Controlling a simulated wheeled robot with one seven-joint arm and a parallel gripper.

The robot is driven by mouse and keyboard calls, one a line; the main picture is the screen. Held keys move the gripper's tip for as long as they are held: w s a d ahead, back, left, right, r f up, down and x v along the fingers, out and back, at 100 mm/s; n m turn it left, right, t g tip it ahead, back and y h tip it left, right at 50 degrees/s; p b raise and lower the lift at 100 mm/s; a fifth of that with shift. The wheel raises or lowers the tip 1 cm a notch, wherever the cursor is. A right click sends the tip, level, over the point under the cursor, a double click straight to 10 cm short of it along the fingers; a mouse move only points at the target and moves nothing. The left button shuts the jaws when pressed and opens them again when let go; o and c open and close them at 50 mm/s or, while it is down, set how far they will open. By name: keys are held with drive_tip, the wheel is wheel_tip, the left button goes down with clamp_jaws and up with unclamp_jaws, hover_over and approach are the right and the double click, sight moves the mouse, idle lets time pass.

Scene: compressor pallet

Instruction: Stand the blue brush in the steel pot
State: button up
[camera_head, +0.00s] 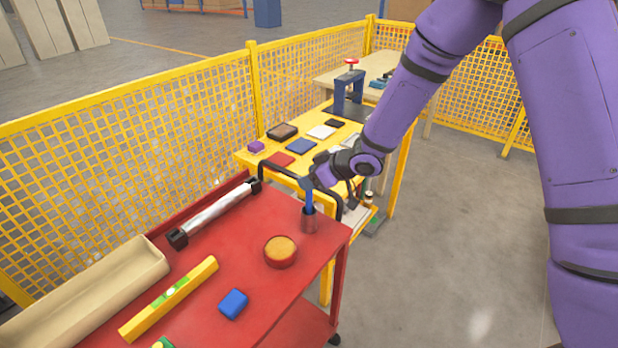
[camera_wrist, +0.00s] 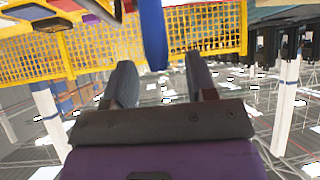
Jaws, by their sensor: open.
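The steel pot (camera_head: 309,220) stands on the red cart near its far right corner. The blue brush (camera_head: 309,197) is upright in the pot, its blue part rising above the rim and its lower end hidden inside. My gripper (camera_head: 314,178) is at the top of the brush in the head view, where the fingers are small and hard to make out. In the wrist view my gripper (camera_wrist: 160,66) has its two fingers apart, and the blue brush (camera_wrist: 152,32) shows between and beyond their tips, with no clear contact on either side.
The red cart top (camera_head: 212,252) also holds a round tan-topped piece (camera_head: 281,251), a blue block (camera_head: 233,304), a yellow level (camera_head: 168,299), a silver tube (camera_head: 214,214) and a beige trough (camera_head: 92,294). A yellow table (camera_head: 262,165) with several items stands behind. Yellow mesh fence (camera_head: 130,135) runs along the left.

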drive_tip(key=v, duration=1)
drive_tip(key=shift+f, duration=0.1)
idle(0.3)
drive_tip(key=s+d+r+m+t+h, duration=0.2)
drive_tip(key=s+d+r+m+h, duration=0.15)
drive_tip(key=d+r, duration=0.5)
drive_tip(key=s+d+r+m+t+h, duration=0.25)
drive_tip(key=d+r+h, duration=0.25)
drive_tip(key=d+r, duration=0.35)
drive_tip(key=s+d+r+m+g, duration=0.2)
drive_tip(key=s+r+m, duration=0.1)
drive_tip(key=s, duration=0.9)
drive_tip(key=s+d+r+m+g, duration=0.2)
drive_tip(key=s+r+m, duration=0.1)
drive_tip(key=s, duration=0.9)
drive_tip(key=shift+d+r, duration=0.35)
